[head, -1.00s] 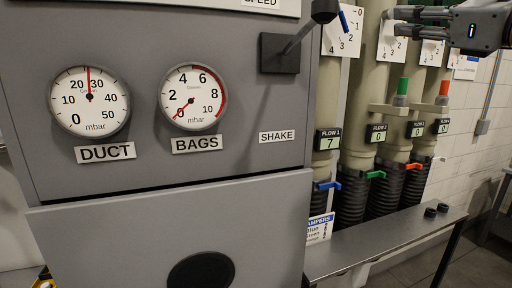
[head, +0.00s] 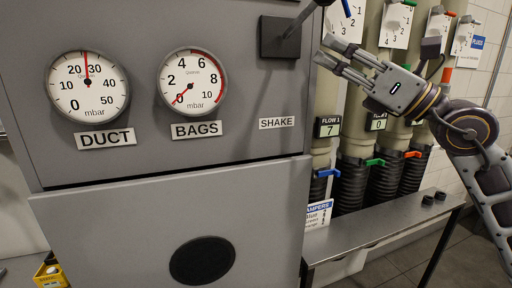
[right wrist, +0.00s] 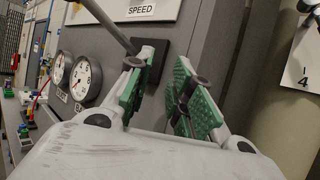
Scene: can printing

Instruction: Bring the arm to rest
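My right arm (head: 465,125) comes in from the right in the head view. Its gripper (head: 323,50) points left, in front of the upright pipes and close to the right edge of the grey cabinet. In the right wrist view the two green-padded fingers (right wrist: 164,75) stand apart with nothing between them, so it is open and empty. The lever's black base (head: 281,37) is on the cabinet, left of the fingertips. In the wrist view the lever rod (right wrist: 105,22) passes beyond the left finger; contact is not seen. My left gripper is not in view.
The grey cabinet (head: 110,225) carries a DUCT gauge (head: 87,87) and a BAGS gauge (head: 192,82). Several pipes with flow displays (head: 328,127) stand behind a metal shelf (head: 385,232). Floor shows at the lower right.

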